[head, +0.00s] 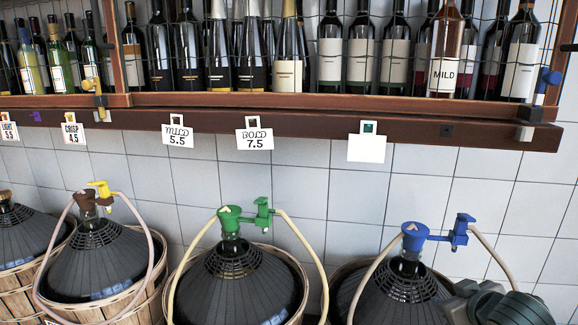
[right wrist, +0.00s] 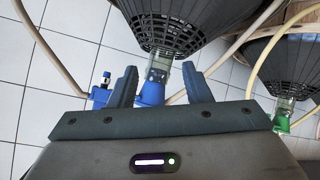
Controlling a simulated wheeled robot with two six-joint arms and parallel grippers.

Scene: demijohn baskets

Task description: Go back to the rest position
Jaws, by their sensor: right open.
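My right gripper (head: 492,304) shows in part at the bottom right of the head view, in front of the right side of the demijohn with the blue cap (head: 415,233). In the right wrist view its two fingers are open (right wrist: 160,80) with nothing clamped between them. The blue cap (right wrist: 151,93) and glass neck show in the gap between the fingers; I cannot tell how far beyond the fingers they are. My left gripper is not in view.
Demijohns in baskets stand in a row, including one with a green cap (head: 230,213) and one with a brown cap (head: 85,200). Pale hoses loop beside them. Above, a wooden shelf (head: 300,122) holds wine bottles behind wire, with hanging tags, including a blank one (head: 367,150).

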